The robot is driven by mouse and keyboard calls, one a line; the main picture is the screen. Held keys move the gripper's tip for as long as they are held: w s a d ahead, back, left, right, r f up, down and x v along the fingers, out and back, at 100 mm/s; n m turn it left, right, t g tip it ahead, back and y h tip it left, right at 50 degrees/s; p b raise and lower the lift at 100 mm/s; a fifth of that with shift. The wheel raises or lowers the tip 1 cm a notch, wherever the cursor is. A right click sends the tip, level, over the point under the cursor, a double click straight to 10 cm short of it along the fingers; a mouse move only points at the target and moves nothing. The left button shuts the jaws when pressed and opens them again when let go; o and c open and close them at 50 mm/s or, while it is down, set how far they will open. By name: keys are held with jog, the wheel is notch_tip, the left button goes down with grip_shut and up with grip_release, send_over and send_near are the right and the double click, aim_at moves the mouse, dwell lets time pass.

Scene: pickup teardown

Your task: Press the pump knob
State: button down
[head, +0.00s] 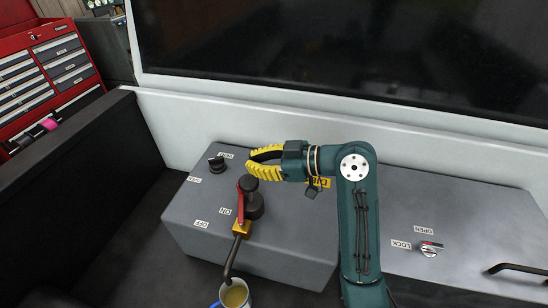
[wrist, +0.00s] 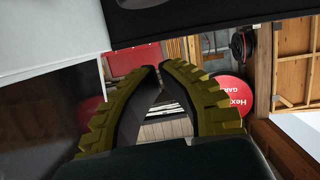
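The pump stands on the grey cabinet (head: 190,215) in the head view. Its black round knob (head: 249,183) tops a dark body beside a red lever (head: 240,205). A yellow block (head: 242,229) and a dark spout lead down to a mug (head: 235,294) of yellowish liquid. My gripper (head: 249,163) has yellow ridged fingers pointing left, just above the knob in the picture. I cannot tell whether they touch it. In the wrist view the fingertips (wrist: 158,67) nearly meet with nothing held between them. The knob is not clearly visible there.
A black rotary knob (head: 216,164) sits left of the pump, among OPEN, ON and OFF labels. A dark side wall (head: 70,180) stands left. A large dark window rises behind.

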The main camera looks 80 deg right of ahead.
aim_at(252, 180)
jog(key=shift+x, duration=1.05)
jog(key=f, duration=0.2)
jog(key=f+p, duration=0.1)
jog(key=shift+s+d+f, duration=0.1)
jog(key=shift+s+f, duration=0.2)
jog(key=shift+f, duration=0.05)
jog(key=shift+f, duration=0.2)
